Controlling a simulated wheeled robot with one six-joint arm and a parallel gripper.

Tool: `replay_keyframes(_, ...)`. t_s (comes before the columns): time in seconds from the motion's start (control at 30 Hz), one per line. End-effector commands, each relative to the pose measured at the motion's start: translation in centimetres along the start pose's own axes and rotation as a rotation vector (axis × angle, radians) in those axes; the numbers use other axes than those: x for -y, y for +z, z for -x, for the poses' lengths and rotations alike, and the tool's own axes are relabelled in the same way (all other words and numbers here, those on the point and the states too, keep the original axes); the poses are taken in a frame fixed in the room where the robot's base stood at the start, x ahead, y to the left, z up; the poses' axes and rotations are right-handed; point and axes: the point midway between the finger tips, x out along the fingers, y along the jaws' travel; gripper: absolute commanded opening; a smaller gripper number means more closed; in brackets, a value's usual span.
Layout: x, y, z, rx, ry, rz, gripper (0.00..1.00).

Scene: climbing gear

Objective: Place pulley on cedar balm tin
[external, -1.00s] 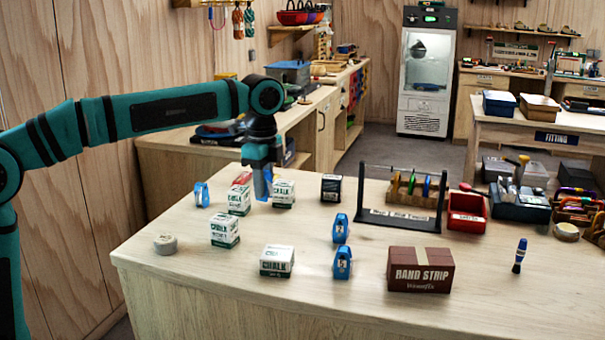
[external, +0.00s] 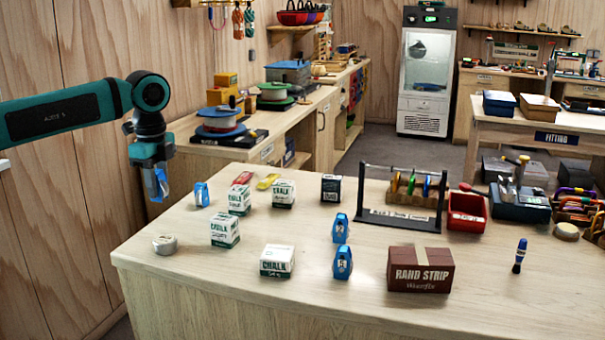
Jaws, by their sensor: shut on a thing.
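My gripper (external: 157,190) is at the left, shut on a blue pulley (external: 160,183), mostly covered by the fingers. It hangs in the air above the table's left edge. A small round grey tin (external: 165,244), which looks like the cedar balm tin, lies on the table's front left, below and slightly right of my gripper; its label is too small to read. The pulley and tin are apart. Other blue pulleys stand on the table: one (external: 201,194) at the back left, and two (external: 340,228) (external: 342,263) near the middle.
Several chalk boxes (external: 225,231) stand right of the tin. A brown band strip box (external: 420,270), a dark rack (external: 403,200) and a red bin (external: 466,212) are farther right. The tabletop around the tin is clear.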

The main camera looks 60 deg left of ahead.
Motion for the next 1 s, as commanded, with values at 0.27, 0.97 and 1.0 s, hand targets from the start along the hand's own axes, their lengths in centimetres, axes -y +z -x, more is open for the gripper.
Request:
replay_keyframes(0.27, -0.2, 0.2, -4.0, 0.002, 0.003, 0.001, 0.04)
replay_keyframes(0.97, -0.2, 0.2, -10.0, 0.0, 0.0, 0.001, 0.04)
replay_keyframes(1.0, -0.2, 0.2, -9.9, 0.0, 0.0, 0.001, 0.04)
